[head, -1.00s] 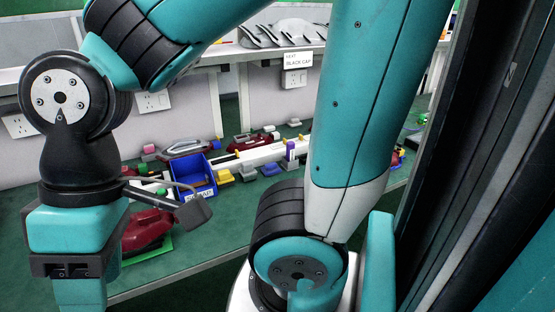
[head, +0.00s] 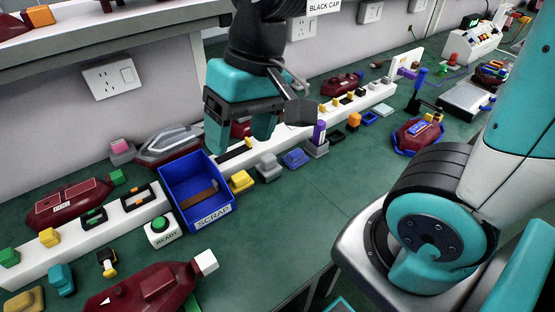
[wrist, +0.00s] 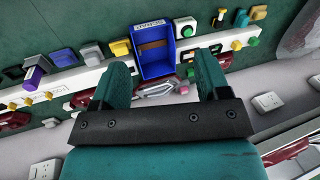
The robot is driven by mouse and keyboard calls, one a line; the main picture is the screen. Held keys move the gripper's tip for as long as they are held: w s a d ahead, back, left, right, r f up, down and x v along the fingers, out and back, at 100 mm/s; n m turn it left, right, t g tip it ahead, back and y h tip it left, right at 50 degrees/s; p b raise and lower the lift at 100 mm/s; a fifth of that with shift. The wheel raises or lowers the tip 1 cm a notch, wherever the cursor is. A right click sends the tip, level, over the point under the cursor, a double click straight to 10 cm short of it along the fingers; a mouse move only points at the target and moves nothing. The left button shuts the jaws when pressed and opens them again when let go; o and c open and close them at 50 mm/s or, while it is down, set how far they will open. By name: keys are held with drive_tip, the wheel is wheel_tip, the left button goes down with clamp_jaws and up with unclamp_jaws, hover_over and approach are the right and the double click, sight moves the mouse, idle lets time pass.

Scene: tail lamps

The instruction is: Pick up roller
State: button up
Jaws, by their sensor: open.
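A tool with an upright blue handle and a dark lower part (head: 420,92) stands on the green bench at the right in the head view. It may be the roller, but I cannot tell for sure. My gripper (head: 240,140) points down above the bench near the blue scrap bin, well left of that tool. Its jaws are open and nothing is seen between them. In the wrist view my gripper (wrist: 160,76) shows two spread fingers, with the scrap bin beyond them. I cannot make out the blue-handled tool in the wrist view.
The blue scrap bin (head: 208,218) holds a brown piece and also shows in the wrist view (wrist: 171,68). A white rail with coloured blocks runs along the bench. Dark red lamps (head: 150,285) lie around. A purple-topped part (head: 319,132) stands near the rail.

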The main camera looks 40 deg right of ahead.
drive_tip(key=w+d+f+m+h+b, duration=0.1)
drive_tip(key=w+d+f+m+b, duration=0.1)
drive_tip(key=w+d+f+m, duration=0.55)
drive_tip(key=m+h+b, duration=0.2)
drive_tip(key=m, duration=0.9)
hover_over(268, 165)
drive_tip(key=w, duration=0.1)
wheel_tip(268, 165, down, 4)
drive_tip(key=shift+m, duration=0.25)
drive_tip(key=f, duration=0.7)
drive_tip(key=f+b, duration=0.1)
drive_tip(key=f, duration=0.2)
drive_tip(key=shift+w+d+f, duration=0.25)
drive_tip(key=shift+d+f, duration=0.3)
drive_tip(key=shift+f, duration=2.95)
drive_tip(key=shift+c, duration=0.2)
drive_tip(key=c, duration=0.7)
